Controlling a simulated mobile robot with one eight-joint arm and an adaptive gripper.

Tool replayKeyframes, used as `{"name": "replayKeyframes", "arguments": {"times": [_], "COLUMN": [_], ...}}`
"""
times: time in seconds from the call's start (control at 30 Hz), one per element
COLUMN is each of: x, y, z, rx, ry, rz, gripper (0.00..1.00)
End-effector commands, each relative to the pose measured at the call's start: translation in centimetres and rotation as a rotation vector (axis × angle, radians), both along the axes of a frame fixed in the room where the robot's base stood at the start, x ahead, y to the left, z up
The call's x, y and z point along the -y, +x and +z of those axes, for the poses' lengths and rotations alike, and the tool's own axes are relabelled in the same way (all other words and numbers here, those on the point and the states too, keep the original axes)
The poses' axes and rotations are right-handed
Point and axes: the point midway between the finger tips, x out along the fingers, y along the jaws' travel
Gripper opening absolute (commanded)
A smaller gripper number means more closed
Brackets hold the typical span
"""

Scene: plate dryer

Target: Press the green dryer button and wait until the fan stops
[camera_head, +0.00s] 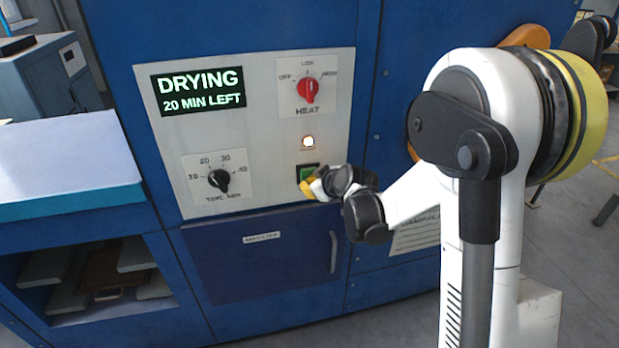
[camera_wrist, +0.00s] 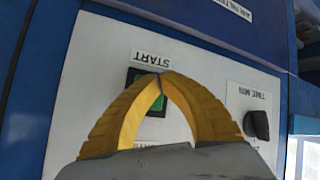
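The green dryer button (camera_head: 308,173) is on the light control panel of the blue dryer, below a lit lamp (camera_head: 308,142). In the wrist view the green button (camera_wrist: 155,104) shows upside down under the label START, partly hidden behind my gripper. My gripper (camera_head: 312,186) is at the button's lower edge in the head view. In the wrist view its yellow fingers (camera_wrist: 162,76) meet at the tips, with nothing held between them. I cannot tell if the tips touch the button. The display (camera_head: 198,91) reads DRYING, 20 MIN LEFT.
A red heat knob (camera_head: 308,89) sits above the lamp. A black time knob (camera_head: 219,179) is at the panel's lower left. A drawer-like door with a handle (camera_head: 333,252) is below. A light-topped counter (camera_head: 65,165) stands to the left.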

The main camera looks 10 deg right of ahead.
Motion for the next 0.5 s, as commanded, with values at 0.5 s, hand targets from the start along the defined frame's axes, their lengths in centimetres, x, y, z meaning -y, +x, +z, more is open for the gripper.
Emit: {"name": "replayKeyframes", "arguments": {"times": [0.5], "x": [0.0], "y": [-1.7], "z": [0.0], "rx": [0.000], "ry": [0.000], "rz": [0.000], "gripper": [0.00]}}
